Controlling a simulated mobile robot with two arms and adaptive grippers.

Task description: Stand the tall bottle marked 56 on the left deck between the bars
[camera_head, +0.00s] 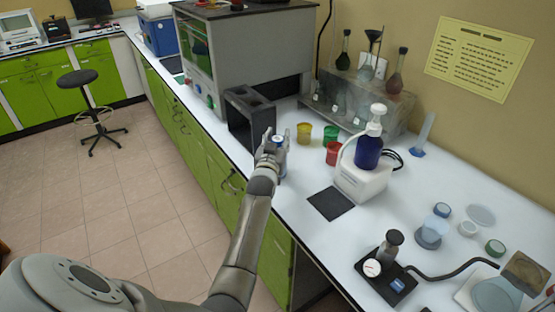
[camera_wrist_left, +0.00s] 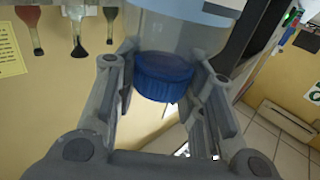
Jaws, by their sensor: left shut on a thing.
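My left gripper (camera_head: 272,150) is shut on a clear bottle with a blue cap (camera_head: 278,140), near the front edge of the white counter. In the left wrist view the bottle (camera_wrist_left: 180,32) sits between the two fingers, its ridged blue cap (camera_wrist_left: 163,78) toward the camera and a pale blue band on its body. No number can be read on it. Just behind and left of the gripper stands a dark open-fronted frame (camera_head: 236,98) with openings in its top. I cannot tell whether this holds the deck with bars. My right gripper is out of view.
Yellow (camera_head: 304,134), green (camera_head: 330,134) and red (camera_head: 333,153) jars stand right of the gripper. A white device (camera_head: 362,182) with a blue bottle (camera_head: 369,150) is beyond. A black mat (camera_head: 331,203) lies in front. A large grey oven (camera_head: 245,50) stands behind the frame.

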